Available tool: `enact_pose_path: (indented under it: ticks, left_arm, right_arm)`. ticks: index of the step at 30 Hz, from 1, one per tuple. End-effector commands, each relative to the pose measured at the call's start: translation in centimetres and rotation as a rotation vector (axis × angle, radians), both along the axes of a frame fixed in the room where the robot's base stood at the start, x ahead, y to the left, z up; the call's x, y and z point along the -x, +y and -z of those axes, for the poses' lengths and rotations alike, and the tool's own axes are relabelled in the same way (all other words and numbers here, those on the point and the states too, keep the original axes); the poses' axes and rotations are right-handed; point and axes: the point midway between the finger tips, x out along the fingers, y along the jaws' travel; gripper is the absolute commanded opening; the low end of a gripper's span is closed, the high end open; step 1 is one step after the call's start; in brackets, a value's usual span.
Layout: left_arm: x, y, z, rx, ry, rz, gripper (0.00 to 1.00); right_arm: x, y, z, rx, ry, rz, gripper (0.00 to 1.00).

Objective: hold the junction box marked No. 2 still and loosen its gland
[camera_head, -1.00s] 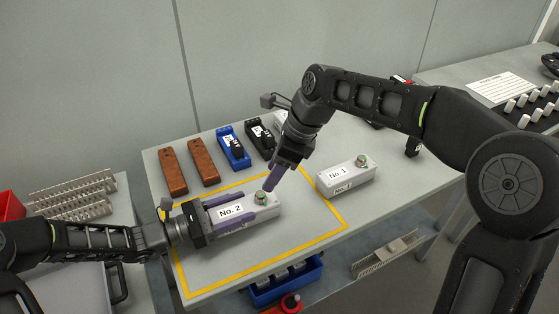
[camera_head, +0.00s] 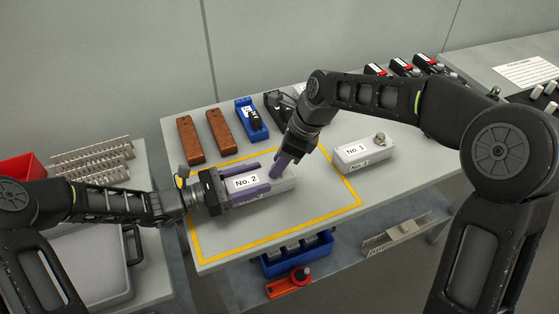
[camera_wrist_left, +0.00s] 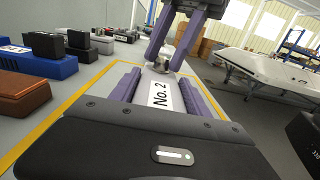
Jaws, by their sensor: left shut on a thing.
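The white junction box No. 2 (camera_head: 284,184) lies inside the yellow outline on the table. My left gripper (camera_head: 263,177) is shut on it, with one purple finger along each long side; this also shows in the left wrist view (camera_wrist_left: 158,94). The gland (camera_wrist_left: 187,68) sits at the far end of the box and shows partly in the left wrist view. In the head view the right fingers hide it. My right gripper (camera_head: 284,166) points down with its fingertips at the gland. A gap shows between its fingers, but I cannot tell whether they grip the gland.
Junction box No. 1 (camera_head: 364,153) stands to the right, outside the yellow outline (camera_head: 230,256). Brown blocks (camera_head: 190,140) and a blue device (camera_head: 251,118) line the back of the table. A blue bin (camera_head: 298,258) is on the shelf below.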

Motion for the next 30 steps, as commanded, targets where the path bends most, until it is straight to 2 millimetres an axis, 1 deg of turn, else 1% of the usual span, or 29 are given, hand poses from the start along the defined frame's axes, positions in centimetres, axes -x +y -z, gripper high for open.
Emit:
enact_pose_path:
  ticks: [1, 2, 12, 17, 18, 26, 30]
  left_arm:
    - [0.01, 0.0, 0.01, 0.0, 0.0, 0.0, 0.03]
    - [0.01, 0.0, 0.01, 0.0, 0.0, 0.0, 0.03]
    - [0.01, 0.0, 0.01, 0.0, 0.0, 0.0, 0.03]
    - [0.01, 0.0, 0.01, 0.0, 0.0, 0.0, 0.03]
    - [0.01, 0.0, 0.01, 0.0, 0.0, 0.0, 0.03]
    - [0.01, 0.0, 0.01, 0.0, 0.0, 0.0, 0.03]
    - [0.01, 0.0, 0.01, 0.0, 0.0, 0.0, 0.03]
  right_arm:
    - [-0.01, -0.01, -0.01, 0.0, 0.0, 0.0, 0.31]
    - [-0.01, -0.01, -0.02, 0.0, 0.0, 0.0, 0.28]
    - [-0.02, -0.02, -0.03, 0.0, 0.0, 0.0, 0.01]
    - [-0.02, -0.01, -0.03, 0.0, -0.001, 0.0, 0.0]
    - [-0.02, -0.01, -0.03, 0.0, -0.001, 0.0, 0.22]
    - [-0.03, -0.02, -0.04, 0.0, -0.001, 0.0, 0.01]
    - [-0.03, -0.02, -0.04, 0.0, -0.001, 0.0, 0.0]
